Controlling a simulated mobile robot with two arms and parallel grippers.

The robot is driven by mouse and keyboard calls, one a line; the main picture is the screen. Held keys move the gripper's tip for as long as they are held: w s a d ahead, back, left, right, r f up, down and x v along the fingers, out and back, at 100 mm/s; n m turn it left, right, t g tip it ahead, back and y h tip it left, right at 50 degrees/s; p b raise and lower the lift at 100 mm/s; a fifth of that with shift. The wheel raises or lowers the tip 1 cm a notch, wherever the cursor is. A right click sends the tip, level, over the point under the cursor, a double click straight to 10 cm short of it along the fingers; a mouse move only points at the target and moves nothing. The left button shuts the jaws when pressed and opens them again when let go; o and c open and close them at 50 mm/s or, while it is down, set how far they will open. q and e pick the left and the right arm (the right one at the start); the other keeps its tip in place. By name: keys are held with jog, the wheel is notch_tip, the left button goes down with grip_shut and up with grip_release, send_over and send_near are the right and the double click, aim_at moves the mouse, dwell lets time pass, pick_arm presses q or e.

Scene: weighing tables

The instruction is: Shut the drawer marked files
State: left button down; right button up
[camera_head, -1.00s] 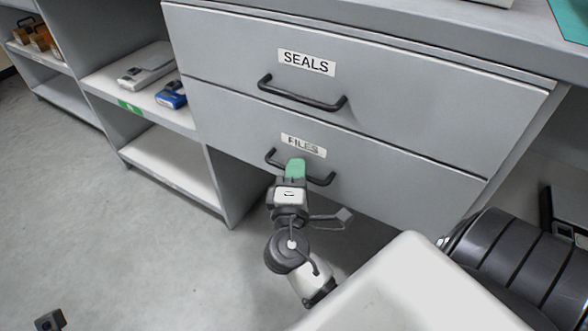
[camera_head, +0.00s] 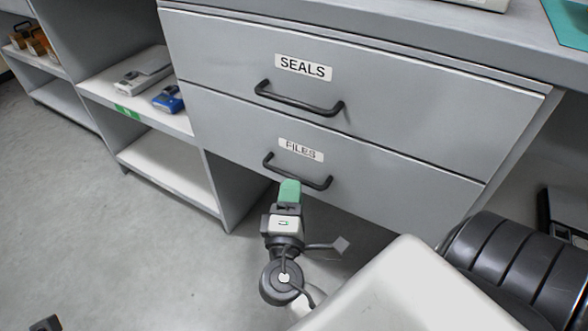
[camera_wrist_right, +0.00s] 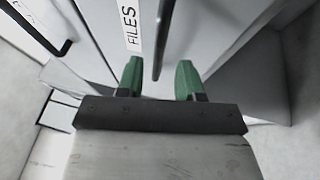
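The drawer marked FILES (camera_head: 400,190) is the lower grey drawer, with a dark bar handle (camera_head: 297,178) below its label. Its front looks level with the drawer above, with no clear gap. My right gripper (camera_head: 289,185) is just below and in front of the handle in the head view, its green fingertips apart from it. In the right wrist view the two green fingers (camera_wrist_right: 160,78) are spread with nothing between them. The handle (camera_wrist_right: 162,38) lies ahead of the gap, next to the FILES label (camera_wrist_right: 130,25). My left gripper's fingers are not in view.
The SEALS drawer (camera_head: 400,110) above looks shut, with its own bar handle (camera_head: 298,100). Open shelves (camera_head: 165,165) stand at left, holding a grey device and a blue device (camera_head: 168,99). The floor (camera_head: 100,240) at left is clear.

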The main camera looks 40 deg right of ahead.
jog(key=v, duration=0.6)
jog(key=shift+a, duration=0.1)
dwell(0.3)
